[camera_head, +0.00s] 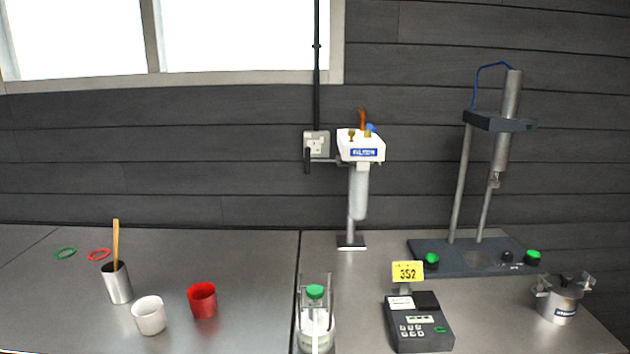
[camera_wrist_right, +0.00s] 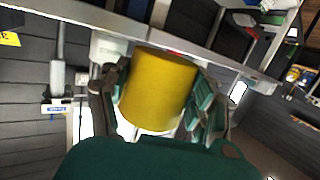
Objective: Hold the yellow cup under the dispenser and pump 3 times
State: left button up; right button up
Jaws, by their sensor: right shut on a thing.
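The yellow cup (camera_wrist_right: 158,92) shows only in the right wrist view, where my right gripper (camera_wrist_right: 160,84) is shut on it, with fingers on both sides. Neither gripper nor the yellow cup shows in the head view. A clear container with a green top (camera_head: 315,292) between upright metal bars stands at the bottom centre of the head view, partly cut off by the frame; it looks like the dispenser, though I cannot be sure. In the wrist view I cannot tell how the cup lies relative to it. My left gripper is out of view.
On the bench (camera_head: 240,260) stand a red cup (camera_head: 203,301), a white cup (camera_head: 149,316) and a metal beaker (camera_head: 117,284) with a stick. A filter unit (camera_head: 360,150), a grey meter (camera_head: 419,324), a column stand (camera_head: 470,258) and a metal pot (camera_head: 560,300) are to the right.

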jog(key=w+r+p, duration=0.1)
jog(key=w, duration=0.2)
jog(key=shift+r+p, duration=0.35)
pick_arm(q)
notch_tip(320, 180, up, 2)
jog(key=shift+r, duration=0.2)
pick_arm(e)
jog(key=w, duration=0.5)
jog(key=shift+w+f, duration=0.1)
jog(key=shift+w, duration=0.2)
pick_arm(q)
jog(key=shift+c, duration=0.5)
